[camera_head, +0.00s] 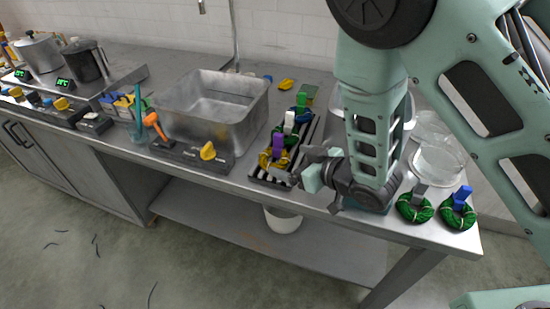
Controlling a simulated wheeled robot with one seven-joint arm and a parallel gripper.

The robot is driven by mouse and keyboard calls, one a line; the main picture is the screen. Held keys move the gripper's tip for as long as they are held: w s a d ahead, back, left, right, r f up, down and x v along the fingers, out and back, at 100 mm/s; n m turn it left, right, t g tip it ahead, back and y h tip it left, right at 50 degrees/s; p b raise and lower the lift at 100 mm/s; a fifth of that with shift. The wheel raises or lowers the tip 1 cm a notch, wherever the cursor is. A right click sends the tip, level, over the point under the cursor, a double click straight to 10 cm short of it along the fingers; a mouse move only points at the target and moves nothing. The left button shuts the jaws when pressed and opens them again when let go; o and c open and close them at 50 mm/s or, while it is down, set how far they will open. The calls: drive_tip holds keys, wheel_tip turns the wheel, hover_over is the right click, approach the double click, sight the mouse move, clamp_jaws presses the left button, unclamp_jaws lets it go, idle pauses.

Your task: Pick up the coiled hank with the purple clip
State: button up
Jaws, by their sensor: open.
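The coiled hank with the purple clip is a yellow ring (268,163) with an upright purple clip (278,144). It lies at the near end of a dark slatted rack (262,180) on the steel bench. Behind it on the same rack are a hank with a white clip (290,122) and one with a green clip (301,101). My gripper (308,172) is open, just right of the yellow hank and apart from it. Its jaws are small in view and partly covered by my wrist.
Two green hanks, one with a grey clip (417,198) and one with a blue clip (460,203), lie near the bench's right end. A deep steel basin (215,95) stands left of the rack. Clear glass containers (437,160) stand behind my arm.

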sight(276, 157)
drive_tip(key=shift+f+p+x, duration=0.1)
drive_tip(key=shift+p+x, duration=0.25)
drive_tip(key=shift+x, duration=1.15)
drive_tip(key=shift+f+p+x, duration=0.15)
drive_tip(key=shift+p+x, duration=0.15)
drive_tip(key=shift+x, duration=1.15)
drive_tip(key=shift+d, duration=0.2)
drive_tip(key=c, duration=0.8)
